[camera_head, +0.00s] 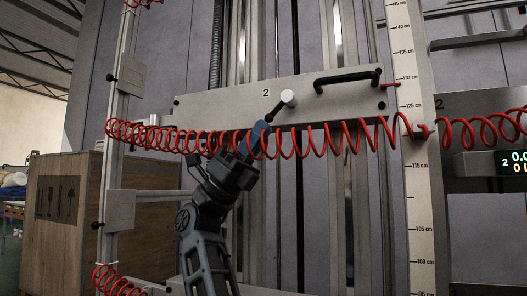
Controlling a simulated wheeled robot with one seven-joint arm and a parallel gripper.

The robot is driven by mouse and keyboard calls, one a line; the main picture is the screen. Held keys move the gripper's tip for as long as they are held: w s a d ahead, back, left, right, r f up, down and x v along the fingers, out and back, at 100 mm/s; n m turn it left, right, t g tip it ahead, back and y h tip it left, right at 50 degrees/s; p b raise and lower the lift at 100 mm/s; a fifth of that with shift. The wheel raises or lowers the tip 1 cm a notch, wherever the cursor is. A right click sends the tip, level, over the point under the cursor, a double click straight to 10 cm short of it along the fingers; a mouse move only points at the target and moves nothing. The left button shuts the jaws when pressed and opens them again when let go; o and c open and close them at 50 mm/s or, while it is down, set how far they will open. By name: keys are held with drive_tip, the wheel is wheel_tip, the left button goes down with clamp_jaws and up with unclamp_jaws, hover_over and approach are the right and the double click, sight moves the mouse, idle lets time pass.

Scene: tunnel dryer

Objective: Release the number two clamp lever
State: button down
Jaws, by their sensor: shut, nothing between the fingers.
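The number two clamp lever (280,107) is a short dark arm with a pale cylindrical knob at its upper right end. It is mounted on a grey plate (226,101) marked "2" and slants down to the left from the knob. My gripper (262,128) is shut and empty, with its blue-grey tip just below and left of the lever's lower end. I cannot tell whether the tip touches the lever. The red coiled hose passes across the same area and partly covers the gripper's outline.
A red coiled hose (325,140) runs across the plate's lower edge. A black handle (347,78) is on the plate's right side. A ruler post (412,200) and a digital display (515,162) stand at the right. A wooden crate (52,240) stands at the left.

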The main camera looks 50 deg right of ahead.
sight(244, 113)
drive_tip(key=shift+w+a+r+t+y+b, duration=0.25)
drive_tip(key=shift+w+r, duration=0.25)
drive_tip(key=shift+r, duration=0.15)
drive_tip(key=shift+w+a+r+t+y+b, duration=0.15)
drive_tip(key=shift+w+r+y+b, duration=0.1)
drive_tip(key=shift+w+r, duration=0.35)
drive_tip(key=shift+w+a+r+m+p, duration=0.1)
drive_tip(key=shift+w+r+m+p, duration=0.1)
drive_tip(key=shift+r, duration=0.4)
drive_tip(key=shift+w+r+m+p, duration=0.1)
drive_tip(key=shift+w+r+p, duration=0.05)
drive_tip(key=shift+r, duration=0.45)
